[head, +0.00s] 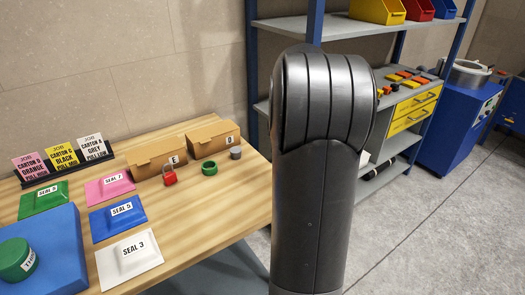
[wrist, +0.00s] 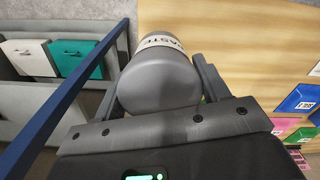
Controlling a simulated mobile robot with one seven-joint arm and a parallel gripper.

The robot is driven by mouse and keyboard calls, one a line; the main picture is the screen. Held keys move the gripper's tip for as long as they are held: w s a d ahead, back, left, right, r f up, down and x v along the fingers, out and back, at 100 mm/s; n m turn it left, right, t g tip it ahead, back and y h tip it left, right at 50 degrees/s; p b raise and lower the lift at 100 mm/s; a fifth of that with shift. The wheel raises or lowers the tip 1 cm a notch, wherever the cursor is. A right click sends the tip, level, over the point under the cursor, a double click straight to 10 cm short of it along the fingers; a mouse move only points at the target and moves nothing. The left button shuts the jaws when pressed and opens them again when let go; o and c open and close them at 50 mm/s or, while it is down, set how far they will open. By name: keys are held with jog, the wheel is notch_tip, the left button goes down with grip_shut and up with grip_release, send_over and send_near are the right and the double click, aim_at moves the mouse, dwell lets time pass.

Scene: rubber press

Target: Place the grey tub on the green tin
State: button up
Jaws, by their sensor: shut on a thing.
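The grey tub (wrist: 158,85) is a smooth cylinder with a pale label band partly reading "ASTE" in the wrist view. My gripper (wrist: 160,72) is shut on it, with one finger on each side. The tub is beside the table's edge in that view; its height is unclear. The tin does not show in the wrist view. The head view shows my arm, but neither my gripper nor the tub.
A shelf rack (head: 290,27) stands behind my arm. A blue bar (wrist: 75,95) runs left of the gripper.

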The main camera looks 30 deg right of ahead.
jog(key=shift+s+d+r, duration=0.25)
jog(key=shift+s+r, duration=0.05)
jog(key=shift+a, duration=0.1)
jog(key=w+a+r+n, duration=0.2)
jog(key=w+a+n, duration=0.15)
jog(key=a, duration=0.75)
jog(key=w+a+r+n, duration=0.25)
jog(key=w+a, duration=0.25)
jog(key=a, duration=0.5)
jog(key=w+a+r+n, duration=0.2)
jog(key=w+a+n, duration=0.25)
jog(key=a, duration=0.65)
jog(key=s+a+r+n, duration=0.1)
jog(key=a+r+n, duration=0.25)
jog(key=a, duration=1.15)
jog(key=n, duration=0.5)
send_over(19, 258)
jog(key=shift+f, duration=4.65)
jog(key=shift+f, duration=0.1)
